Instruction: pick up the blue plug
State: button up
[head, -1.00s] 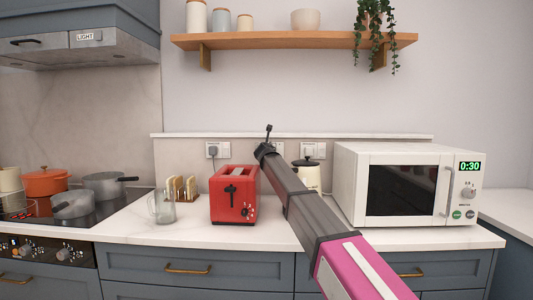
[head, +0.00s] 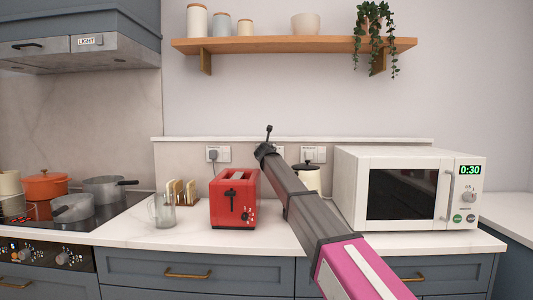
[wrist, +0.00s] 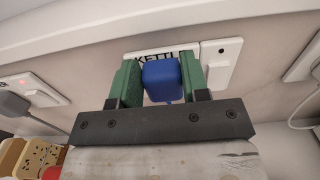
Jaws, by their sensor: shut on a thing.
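The blue plug (wrist: 162,82) shows in the wrist view, between the two green fingers of my gripper (wrist: 161,76). The fingers are shut on its sides. It is in front of a white wall socket (wrist: 217,62) with a label reading "KETTL", its end covered. I cannot tell whether the plug is seated in the socket or clear of it. In the head view my arm covers the plug and the fingers.
A grey plug (wrist: 14,104) sits in a socket to the left. The red toaster (head: 234,200), a cream kettle (head: 307,180) partly behind my arm, and the white microwave (head: 405,190) stand on the counter.

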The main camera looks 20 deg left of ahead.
notch_tip(320, 180, up, 6)
jog(key=v, duration=2)
jog(key=shift+s+f, duration=0.15)
jog(key=shift+f, duration=0.25)
jog(key=shift+v, duration=2.65)
